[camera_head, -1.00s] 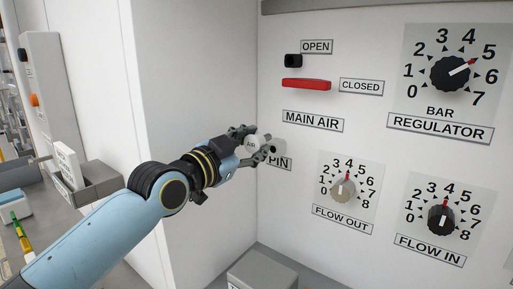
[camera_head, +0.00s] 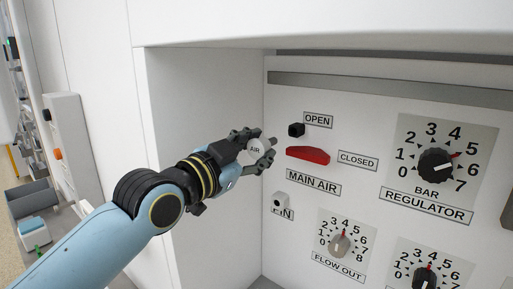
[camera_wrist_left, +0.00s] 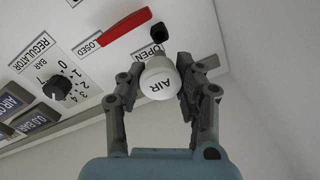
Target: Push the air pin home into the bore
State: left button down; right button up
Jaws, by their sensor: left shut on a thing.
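The air pin (camera_head: 255,147) has a white round head marked AIR, and a short grey tip shows beyond it in the head view. My left gripper (camera_head: 258,152) is shut on the air pin's head, in front of the panel, left of the red lever. The pin's head also shows between the fingers in the left wrist view (camera_wrist_left: 158,80). The pin is apart from the small pale block (camera_head: 281,201) with a dark bore, above the partly covered PIN label, lower down on the panel. My right gripper is not in view.
The red MAIN AIR lever (camera_head: 308,156) lies level by the CLOSED label, below a black block (camera_head: 296,130) by OPEN. The regulator knob (camera_head: 436,165) and flow-out knob (camera_head: 339,243) are to the right. A white side wall (camera_head: 200,110) stands left of the panel.

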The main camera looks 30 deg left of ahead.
aim_at(275, 140)
pick_arm(q)
jog(key=shift+w, duration=0.1)
jog(key=shift+w+d+b, duration=0.15)
jog(key=shift+w+b, duration=0.25)
jog(key=shift+w, duration=0.35)
jog(key=shift+w+d+b, duration=0.1)
jog(key=shift+w+b, duration=0.25)
jog(key=shift+w, duration=0.35)
jog(key=shift+w+d+b, duration=0.15)
jog(key=shift+w+b, duration=0.2)
jog(key=shift+w, duration=0.95)
jog(key=shift+w+d+b, duration=0.15)
jog(key=shift+w+b, duration=0.15)
jog(key=shift+w, duration=0.75)
jog(key=shift+w+d+b, duration=0.15)
jog(key=shift+w+b, duration=0.1)
jog(key=shift+w, duration=0.75)
jog(key=c, duration=0.8)
grip_release()
